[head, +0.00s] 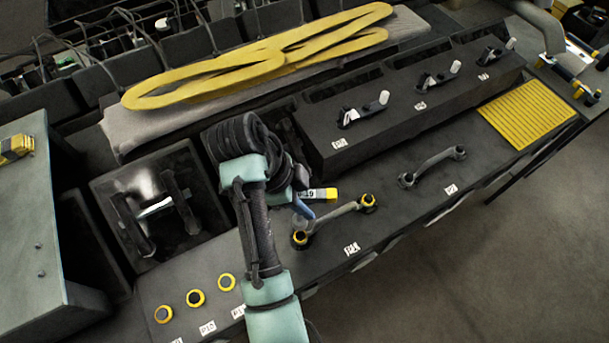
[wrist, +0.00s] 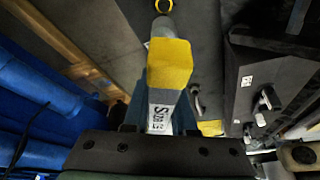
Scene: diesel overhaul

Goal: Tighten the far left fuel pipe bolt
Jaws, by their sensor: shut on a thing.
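My gripper (head: 300,203) is shut on a tool with a yellow end (head: 331,194) and a white label. In the wrist view the tool (wrist: 168,65) points away between the jaws (wrist: 160,118), its label partly readable. A grey fuel pipe (head: 335,217) lies just below and right of the gripper in the head view. It has a yellow-ringed bolt at its left end (head: 300,238) and another at its right end (head: 368,201). The tool appears apart from both bolts.
A second grey pipe (head: 432,166) lies to the right, without yellow rings. Several yellow-ringed pieces, including one (head: 195,298), sit at the front left. A dark raised block (head: 410,100) with small fittings stands behind. A yellow ribbed mat (head: 527,113) lies at the right.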

